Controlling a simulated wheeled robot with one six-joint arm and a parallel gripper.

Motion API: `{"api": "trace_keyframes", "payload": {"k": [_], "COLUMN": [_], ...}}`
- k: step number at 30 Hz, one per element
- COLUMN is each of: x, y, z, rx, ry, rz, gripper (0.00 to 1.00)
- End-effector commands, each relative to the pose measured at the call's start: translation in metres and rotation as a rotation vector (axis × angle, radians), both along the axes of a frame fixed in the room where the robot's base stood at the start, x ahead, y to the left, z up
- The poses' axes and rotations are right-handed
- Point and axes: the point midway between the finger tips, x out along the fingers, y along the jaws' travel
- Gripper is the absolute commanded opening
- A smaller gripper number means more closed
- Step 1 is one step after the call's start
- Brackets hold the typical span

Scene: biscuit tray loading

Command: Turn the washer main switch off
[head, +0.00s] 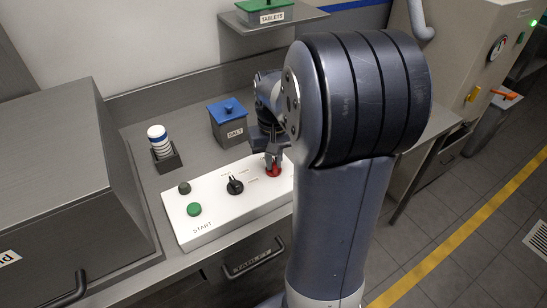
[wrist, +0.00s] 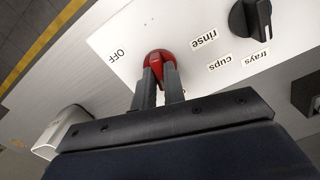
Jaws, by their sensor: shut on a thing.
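The red main switch (head: 273,171) sits at the right part of the white control panel (head: 212,234). In the wrist view the red switch (wrist: 160,58) shows between my gripper's fingers, beside the printed word OFF. My gripper (head: 275,160) points down at the panel and is shut on the red switch; the fingers (wrist: 159,88) stand on both sides of its handle. The fingers hide part of the switch, and I cannot tell its exact setting.
The panel also carries a black selector knob (head: 235,185), a green START button (head: 194,209) and a dark button (head: 184,188). A blue-lidded SALT box (head: 228,125) and a striped container (head: 159,140) stand behind it. A grey washer hood (head: 70,160) is at left.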

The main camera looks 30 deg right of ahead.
Motion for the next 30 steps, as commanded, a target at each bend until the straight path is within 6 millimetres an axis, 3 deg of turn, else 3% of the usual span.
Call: {"api": "trace_keyframes", "payload": {"k": [30], "x": [0.0001], "y": [0.0000], "z": [0.0011], "rx": [0.000], "ry": [-0.001], "rz": [-0.959], "gripper": [0.00]}}
